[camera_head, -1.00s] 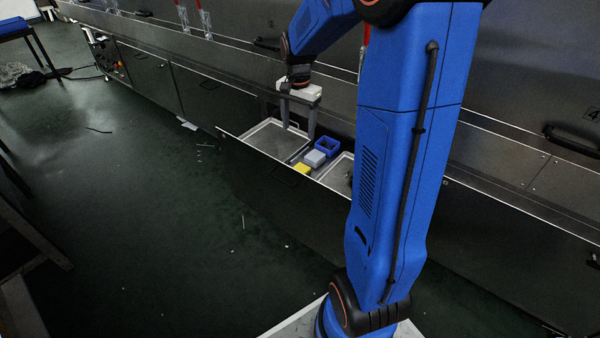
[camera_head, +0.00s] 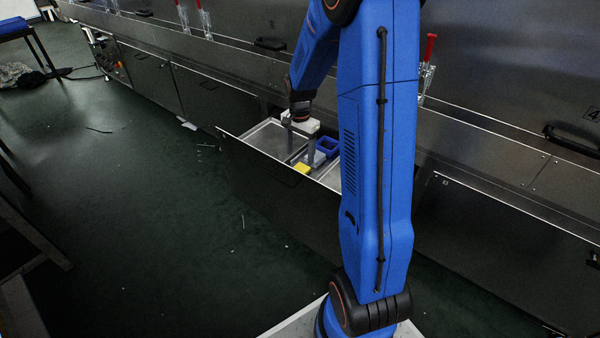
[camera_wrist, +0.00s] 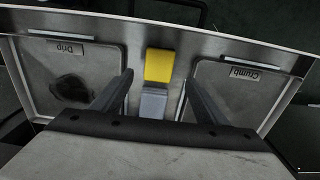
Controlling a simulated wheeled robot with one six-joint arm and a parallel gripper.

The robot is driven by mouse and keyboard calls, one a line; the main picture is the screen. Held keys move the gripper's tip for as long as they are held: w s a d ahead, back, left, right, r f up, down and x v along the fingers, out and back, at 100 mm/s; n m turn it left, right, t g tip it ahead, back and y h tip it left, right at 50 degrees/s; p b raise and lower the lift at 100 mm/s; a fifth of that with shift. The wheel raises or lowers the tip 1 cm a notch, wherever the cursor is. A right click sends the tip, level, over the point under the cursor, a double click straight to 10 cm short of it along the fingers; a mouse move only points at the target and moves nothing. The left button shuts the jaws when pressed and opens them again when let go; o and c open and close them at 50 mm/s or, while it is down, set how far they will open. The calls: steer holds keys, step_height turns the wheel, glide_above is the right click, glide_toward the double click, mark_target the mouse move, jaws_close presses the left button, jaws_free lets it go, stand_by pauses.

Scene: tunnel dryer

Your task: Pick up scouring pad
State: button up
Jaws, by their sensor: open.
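A yellow block (camera_head: 303,169) and a grey block (camera_head: 317,158) sit in line in the strip between two trays of the open drawer. Either could be the scouring pad; no label shows which. In the wrist view the yellow block (camera_wrist: 159,65) lies nearer the drawer front, with the grey block (camera_wrist: 153,104) just behind it. My gripper (camera_head: 300,157) is open and empty, reaching down into the drawer. In the wrist view its fingers (camera_wrist: 158,80) stand on either side of the line of blocks, apart from them. The grey block's far end is hidden by my gripper body.
The drawer holds a tray marked Drip (camera_wrist: 102,66) with a dark irregular lump (camera_wrist: 75,88), and a tray marked Crumb (camera_wrist: 222,95). A blue open box (camera_head: 327,146) stands behind the grey block. The drawer front (camera_head: 255,165) borders open green floor (camera_head: 170,240).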

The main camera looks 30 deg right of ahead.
mark_target(301, 168)
steer(key=shift+s+f, duration=0.15)
steer(key=shift+f, duration=3.05)
steer(key=c, duration=1.1)
